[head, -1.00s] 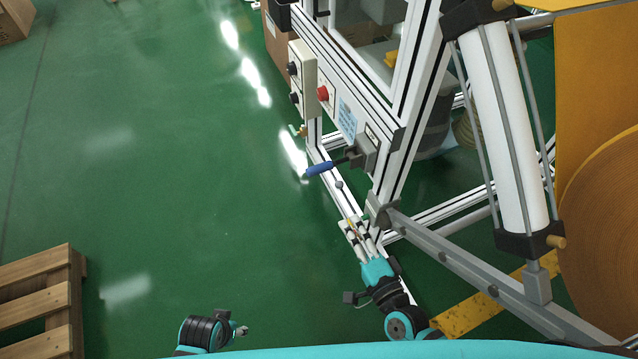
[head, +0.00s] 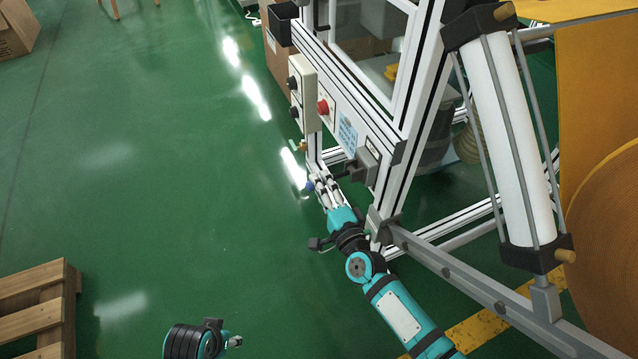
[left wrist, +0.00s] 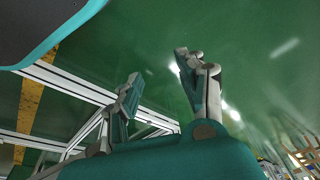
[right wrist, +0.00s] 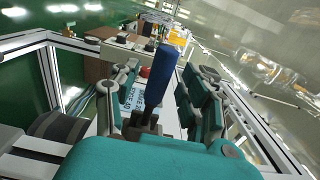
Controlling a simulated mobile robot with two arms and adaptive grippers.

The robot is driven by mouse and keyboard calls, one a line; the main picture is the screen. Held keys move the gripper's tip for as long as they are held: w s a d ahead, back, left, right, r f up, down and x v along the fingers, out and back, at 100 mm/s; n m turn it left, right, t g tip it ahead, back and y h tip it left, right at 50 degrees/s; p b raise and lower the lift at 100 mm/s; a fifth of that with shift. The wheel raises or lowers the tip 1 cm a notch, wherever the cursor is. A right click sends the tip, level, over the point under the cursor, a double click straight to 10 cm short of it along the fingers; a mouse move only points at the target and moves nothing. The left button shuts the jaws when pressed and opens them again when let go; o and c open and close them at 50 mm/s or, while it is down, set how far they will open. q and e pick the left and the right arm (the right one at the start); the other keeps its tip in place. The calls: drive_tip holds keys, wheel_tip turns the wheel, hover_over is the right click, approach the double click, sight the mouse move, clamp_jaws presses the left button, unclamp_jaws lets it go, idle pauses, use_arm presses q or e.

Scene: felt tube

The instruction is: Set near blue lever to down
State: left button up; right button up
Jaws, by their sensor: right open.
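The blue lever sticks out from a dark grey housing (head: 367,164) on the white frame. In the head view my right gripper (head: 322,184) covers most of it, and only a bit of the blue lever (head: 309,186) shows. In the right wrist view the blue lever (right wrist: 160,82) stands between the two spread fingers of my right gripper (right wrist: 158,92). The fingers look apart from the handle, though contact is hard to judge. My left gripper (left wrist: 157,75) is open and empty; it also shows small at the bottom of the head view (head: 235,342).
A control box with black knobs (head: 303,92) and a red button (head: 322,107) are on the frame above the lever. A white cylinder (head: 510,145) and an orange roll (head: 605,215) stand right. A wooden pallet (head: 35,300) lies lower left.

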drive_tip(key=shift+x, duration=0.9)
drive_tip(key=shift+c, duration=0.3)
clamp_jaws()
drive_tip(key=shift+f, duration=0.1)
